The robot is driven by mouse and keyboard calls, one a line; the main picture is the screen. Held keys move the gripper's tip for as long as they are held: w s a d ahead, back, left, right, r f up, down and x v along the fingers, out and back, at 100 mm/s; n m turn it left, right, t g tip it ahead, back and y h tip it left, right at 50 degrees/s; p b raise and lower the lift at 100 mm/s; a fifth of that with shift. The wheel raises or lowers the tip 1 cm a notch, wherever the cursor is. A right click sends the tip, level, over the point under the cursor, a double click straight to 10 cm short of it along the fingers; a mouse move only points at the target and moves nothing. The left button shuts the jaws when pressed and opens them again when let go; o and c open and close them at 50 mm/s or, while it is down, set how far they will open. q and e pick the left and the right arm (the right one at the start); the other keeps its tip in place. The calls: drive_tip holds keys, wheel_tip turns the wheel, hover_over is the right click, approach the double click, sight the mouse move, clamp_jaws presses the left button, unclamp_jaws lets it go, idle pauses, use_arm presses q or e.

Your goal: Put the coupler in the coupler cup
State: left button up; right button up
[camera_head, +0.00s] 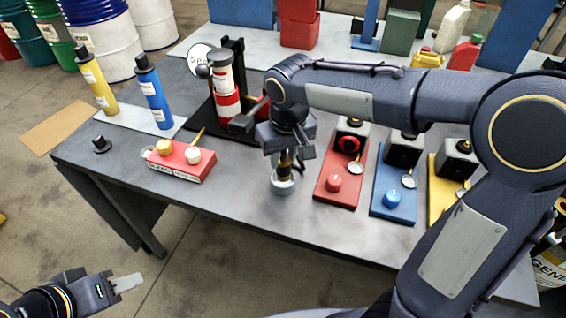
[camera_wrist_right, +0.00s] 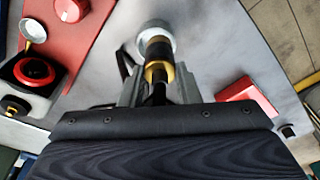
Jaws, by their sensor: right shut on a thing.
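The coupler (camera_wrist_right: 158,72), a black and brass piece, is between the fingers of my right gripper (camera_wrist_right: 159,88), which is shut on it. In the head view the right gripper (camera_head: 287,158) points down over the grey coupler cup (camera_head: 283,188), near the table's front edge. The coupler's lower end is at the cup's mouth; in the right wrist view the cup's rim (camera_wrist_right: 157,27) rings its far end. How deep it sits I cannot tell. My left gripper (camera_head: 127,283) is off the table at the lower left, with no object visible at it; its opening is unclear.
Right of the cup stand red (camera_head: 334,196), blue (camera_head: 392,207) and yellow (camera_head: 438,197) stations. A red block (camera_head: 180,164) with two knobs lies to the left, and a black stand with a red-banded cylinder (camera_head: 226,92) behind. Bare table lies between the red block and the cup.

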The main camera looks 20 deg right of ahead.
sight(283, 165)
drive_tip(key=shift+w+f, duration=0.45)
drive_tip(key=shift+f, duration=0.1)
drive_tip(key=shift+w+d+f, duration=0.1)
drive_tip(key=shift+w+f, duration=0.1)
drive_tip(key=shift+f, duration=0.75)
drive_tip(key=shift+w+d+f, duration=0.1)
drive_tip(key=shift+w+f, duration=0.05)
drive_tip(key=shift+f, duration=0.8)
drive_tip(key=shift+f, duration=0.2)
drive_tip(key=o, duration=1.1)
drive_tip(key=shift+c, duration=0.2)
